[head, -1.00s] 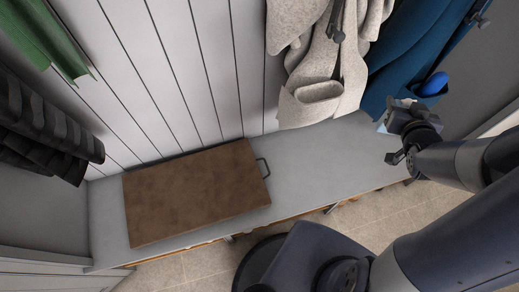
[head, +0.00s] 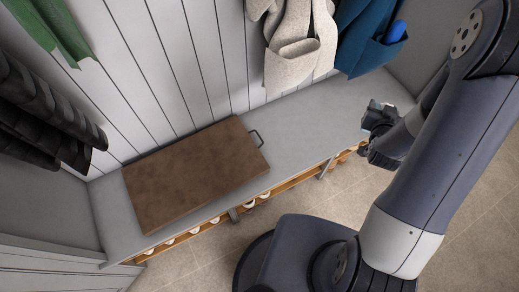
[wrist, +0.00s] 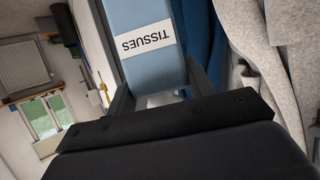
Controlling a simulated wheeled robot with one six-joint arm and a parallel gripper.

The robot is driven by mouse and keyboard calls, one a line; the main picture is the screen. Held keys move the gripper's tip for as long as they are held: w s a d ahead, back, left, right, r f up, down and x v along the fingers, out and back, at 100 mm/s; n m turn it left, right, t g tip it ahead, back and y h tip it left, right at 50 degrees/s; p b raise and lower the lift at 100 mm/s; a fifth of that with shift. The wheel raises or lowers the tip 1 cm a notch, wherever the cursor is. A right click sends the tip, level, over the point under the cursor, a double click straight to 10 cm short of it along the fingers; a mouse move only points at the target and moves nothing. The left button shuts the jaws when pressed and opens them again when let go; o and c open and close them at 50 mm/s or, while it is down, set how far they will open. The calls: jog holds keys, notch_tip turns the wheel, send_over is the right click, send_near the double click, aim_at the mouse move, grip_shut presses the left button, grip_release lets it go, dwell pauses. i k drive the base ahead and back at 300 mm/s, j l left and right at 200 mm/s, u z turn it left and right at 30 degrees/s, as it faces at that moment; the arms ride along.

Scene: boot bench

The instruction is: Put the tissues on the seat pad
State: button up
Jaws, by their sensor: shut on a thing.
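The tissues (wrist: 155,72) are a light blue pack with a white label reading TISSUES, upside down in the wrist view. My gripper (head: 372,118) is shut on the pack, with a dark finger on each side of it. In the head view the gripper is near the right part of the bench, and I cannot make out the pack there. The seat pad (head: 195,175) is a flat brown slab lying on the left half of the bench. It is clear on top and well left of my gripper.
The grey bench top (head: 300,115) is bare between the pad and my gripper. Beige (head: 300,45) and blue (head: 372,40) coats hang behind. Dark clothing (head: 45,120) and a green cloth (head: 48,30) hang at left.

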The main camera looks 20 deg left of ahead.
aim_at(199, 165)
jog(key=j+u, duration=0.1)
jog(key=u, duration=0.95)
jog(key=i+u, duration=0.15)
jog(key=i, duration=0.2)
